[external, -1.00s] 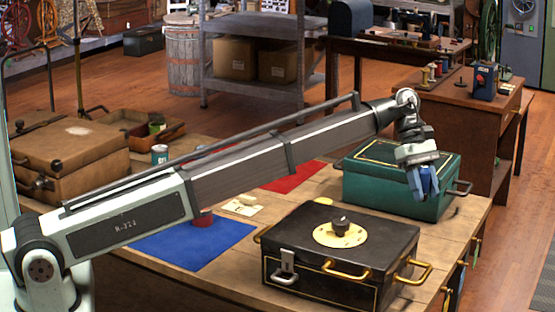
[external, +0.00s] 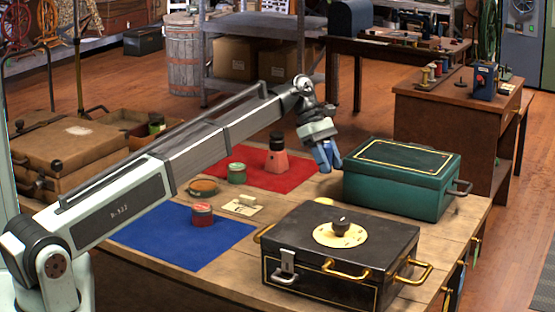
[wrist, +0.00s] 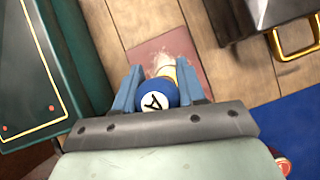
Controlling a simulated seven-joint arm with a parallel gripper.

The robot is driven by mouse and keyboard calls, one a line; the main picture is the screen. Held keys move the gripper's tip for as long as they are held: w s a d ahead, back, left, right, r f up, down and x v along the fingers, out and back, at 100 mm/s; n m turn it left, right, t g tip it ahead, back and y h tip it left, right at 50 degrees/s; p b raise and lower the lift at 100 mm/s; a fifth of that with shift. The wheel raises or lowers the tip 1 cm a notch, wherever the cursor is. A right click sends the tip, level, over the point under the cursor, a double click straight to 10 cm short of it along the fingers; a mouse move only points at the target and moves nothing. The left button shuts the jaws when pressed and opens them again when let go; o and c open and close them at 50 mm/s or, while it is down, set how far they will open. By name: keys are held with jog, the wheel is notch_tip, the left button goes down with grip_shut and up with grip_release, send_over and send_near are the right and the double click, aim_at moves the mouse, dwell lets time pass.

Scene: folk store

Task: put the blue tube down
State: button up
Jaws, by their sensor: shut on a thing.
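My gripper (external: 326,155) hangs in the air left of the green box (external: 400,178) and behind the black box (external: 338,262), fingers pointing down. In the wrist view its two blue fingers (wrist: 155,90) are shut on the blue tube (wrist: 158,95). The tube shows a round blue end with a white disc marked with a black A, and a pale part beyond it. In the external view I cannot tell the tube from the blue fingers. A blue mat (external: 165,242) and a red mat (external: 300,174) lie on the table to the left.
A red tin (external: 202,214) stands on the blue mat. A pale block on a card (external: 243,206) lies nearby. Under the gripper, the wrist view shows a dull reddish patch (wrist: 160,45).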

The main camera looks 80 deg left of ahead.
jog(key=s+a+f+n, duration=0.1)
jog(key=s+a+f, duration=0.15)
jog(key=s, duration=0.55)
jog(key=n+t+y, duration=0.1)
send_over(254, 234)
notch_tip(254, 234, down, 3)
jog(key=shift+a+f, duration=0.1)
jog(key=shift+f, duration=4.55)
jog(key=shift+f, duration=0.15)
jog(key=o, duration=0.8)
jog(key=v, duration=1.2)
